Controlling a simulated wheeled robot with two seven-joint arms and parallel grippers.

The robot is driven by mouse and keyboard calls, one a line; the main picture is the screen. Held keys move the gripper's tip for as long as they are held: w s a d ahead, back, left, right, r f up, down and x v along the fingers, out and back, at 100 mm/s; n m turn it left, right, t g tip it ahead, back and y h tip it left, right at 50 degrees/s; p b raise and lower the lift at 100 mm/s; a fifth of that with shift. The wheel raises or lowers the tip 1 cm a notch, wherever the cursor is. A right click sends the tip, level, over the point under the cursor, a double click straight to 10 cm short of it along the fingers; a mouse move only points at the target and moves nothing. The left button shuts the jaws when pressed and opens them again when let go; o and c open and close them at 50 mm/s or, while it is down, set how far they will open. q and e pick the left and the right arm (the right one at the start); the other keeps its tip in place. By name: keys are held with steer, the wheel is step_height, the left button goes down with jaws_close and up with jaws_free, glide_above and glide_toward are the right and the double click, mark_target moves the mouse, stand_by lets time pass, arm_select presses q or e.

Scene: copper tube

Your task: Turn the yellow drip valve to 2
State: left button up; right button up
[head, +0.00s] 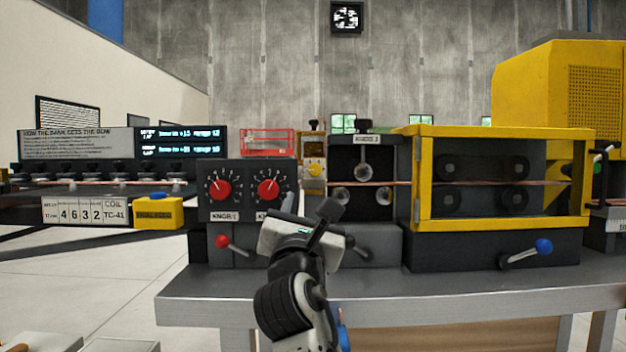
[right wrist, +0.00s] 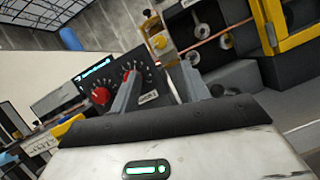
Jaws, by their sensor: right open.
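The yellow drip valve (head: 315,170) is a small round yellow knob on a narrow unit between the red-knob box and the wiper block, above the copper tube (head: 385,183). It also shows in the right wrist view (right wrist: 159,42), beyond the fingers. Its number marks are too small to read. My right gripper (head: 311,212) is open and empty, in front of the machine and below the valve, apart from it. In the right wrist view its two fingers (right wrist: 158,88) spread, pointing toward the machine. My left gripper is not in view.
A dark box with two red knobs (head: 218,190) stands left of the valve, close behind my right gripper. A red-tipped lever (head: 222,241) sits below it. A dark block with rollers (head: 362,170) and a yellow-framed stand (head: 420,225) are to the right.

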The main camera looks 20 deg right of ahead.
mark_target(314, 172)
steer(key=x, duration=1.3)
steer(key=shift+w+d, duration=0.2)
steer(key=shift+w, duration=0.05)
steer(key=c, duration=1)
